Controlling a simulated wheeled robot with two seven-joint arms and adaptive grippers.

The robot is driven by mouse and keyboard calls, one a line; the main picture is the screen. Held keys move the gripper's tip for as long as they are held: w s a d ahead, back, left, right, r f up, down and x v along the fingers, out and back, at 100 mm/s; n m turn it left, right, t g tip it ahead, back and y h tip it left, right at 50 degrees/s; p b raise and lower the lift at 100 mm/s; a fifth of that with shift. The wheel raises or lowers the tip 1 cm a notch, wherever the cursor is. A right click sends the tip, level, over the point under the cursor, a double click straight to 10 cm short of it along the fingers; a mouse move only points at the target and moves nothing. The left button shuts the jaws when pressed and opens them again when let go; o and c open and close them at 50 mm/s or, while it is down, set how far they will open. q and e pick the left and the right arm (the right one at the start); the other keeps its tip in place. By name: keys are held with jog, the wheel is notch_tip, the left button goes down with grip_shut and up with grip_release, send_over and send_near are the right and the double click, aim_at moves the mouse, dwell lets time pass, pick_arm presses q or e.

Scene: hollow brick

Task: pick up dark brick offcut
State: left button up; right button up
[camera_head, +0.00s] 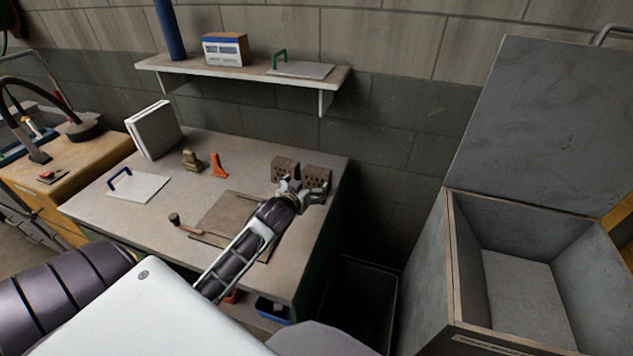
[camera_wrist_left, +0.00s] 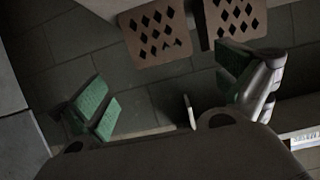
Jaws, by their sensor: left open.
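Two brown bricks with rows of holes, a left one (camera_head: 285,166) and a right one (camera_head: 316,175), stand close together at the right back of the workbench. I cannot tell which is the dark offcut. Both also show at the top of the left wrist view, the left one (camera_wrist_left: 155,32) and the right one (camera_wrist_left: 236,18), cut off by the frame edge. My left gripper (camera_head: 302,187) is open and empty, just in front of the bricks. Its green-padded fingers (camera_wrist_left: 168,85) are spread apart, with nothing between the pads. My right gripper is not in view.
The workbench (camera_head: 260,155) also holds a brown board (camera_head: 222,215), a hammer (camera_head: 183,226), an orange tool (camera_head: 218,165), a small brown block (camera_head: 192,160) and a trowel (camera_head: 137,186). A shelf (camera_head: 170,66) hangs above. A large open grey bin (camera_head: 450,260) stands at right.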

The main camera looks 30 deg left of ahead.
aim_at(315, 177)
pick_arm(q)
jog(key=shift+x, duration=3.3)
jog(key=shift+w+a, duration=0.1)
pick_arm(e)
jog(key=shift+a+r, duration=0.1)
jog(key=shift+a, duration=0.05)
pick_arm(q)
jog(key=shift+x, duration=1.4)
jog(key=shift+p+x, duration=0.3)
jog(key=shift+x, duration=0.8)
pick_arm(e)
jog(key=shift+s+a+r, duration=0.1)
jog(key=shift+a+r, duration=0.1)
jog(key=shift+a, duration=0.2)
pick_arm(q)
jog(key=shift+a+r, duration=0.1)
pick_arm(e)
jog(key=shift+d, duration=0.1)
pick_arm(q)
jog(key=shift+r, duration=0.1)
jog(key=c, duration=1.1)
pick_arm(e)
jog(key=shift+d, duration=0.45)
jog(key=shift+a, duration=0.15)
